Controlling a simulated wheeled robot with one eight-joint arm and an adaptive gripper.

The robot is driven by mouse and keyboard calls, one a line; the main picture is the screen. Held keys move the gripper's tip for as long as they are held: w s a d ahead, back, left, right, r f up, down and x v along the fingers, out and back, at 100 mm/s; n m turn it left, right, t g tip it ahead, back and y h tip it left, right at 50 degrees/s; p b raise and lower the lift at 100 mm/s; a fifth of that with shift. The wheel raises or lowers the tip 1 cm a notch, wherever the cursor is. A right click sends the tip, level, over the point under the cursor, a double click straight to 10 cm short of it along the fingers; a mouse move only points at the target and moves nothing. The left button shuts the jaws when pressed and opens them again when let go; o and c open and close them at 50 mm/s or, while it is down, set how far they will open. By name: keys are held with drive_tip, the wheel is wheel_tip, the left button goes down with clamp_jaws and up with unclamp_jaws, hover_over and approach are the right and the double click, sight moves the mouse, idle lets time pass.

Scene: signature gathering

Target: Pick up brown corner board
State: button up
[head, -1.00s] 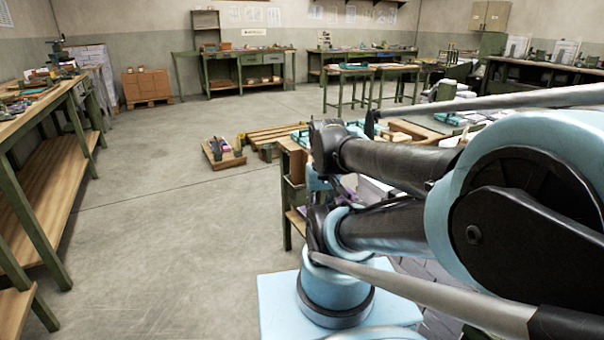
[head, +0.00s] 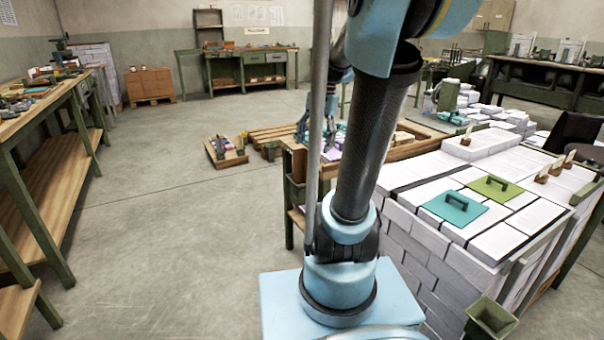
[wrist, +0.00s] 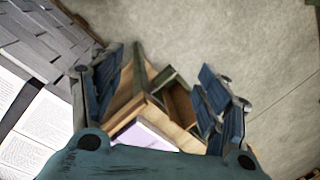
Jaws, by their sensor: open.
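My gripper (wrist: 172,60) is open and empty in the wrist view, its two dark blue fingers wide apart. It is above a brown wooden bench end (wrist: 124,95) with a green-edged open box (wrist: 178,98) and a purple-topped stack (wrist: 142,134) between the fingers. In the head view my gripper (head: 319,138) is partly hidden behind my arm, over the wooden bench. I cannot tell for certain which brown piece is the corner board. Small brown pieces (head: 543,176) stand on the white block stack at the right.
White paper stacks (head: 430,250) fill the right side, with a teal handled plate (head: 454,208) and a green one (head: 495,187) on top. A green bin (head: 490,318) is at the front right. A long workbench (head: 50,100) stands left.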

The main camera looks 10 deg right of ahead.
drive_tip(key=w+d+r+m+y, duration=0.1)
drive_tip(key=w+d+r+m, duration=0.2)
drive_tip(key=w, duration=0.7)
drive_tip(key=m+g+y, duration=0.2)
drive_tip(key=m, duration=0.2)
hover_over(304, 151)
drive_tip(key=s+d, duration=0.1)
drive_tip(key=s, duration=0.1)
wheel_tip(304, 151, down, 10)
drive_tip(key=shift+d, duration=0.1)
drive_tip(key=shift+w+d+x, duration=0.1)
drive_tip(key=shift+d+x, duration=0.05)
drive_tip(key=shift+x, duration=1.1)
drive_tip(key=shift+w+d+x, duration=0.15)
drive_tip(key=shift+x, duration=1.15)
drive_tip(key=shift+f, duration=0.15)
drive_tip(key=c, duration=1.3)
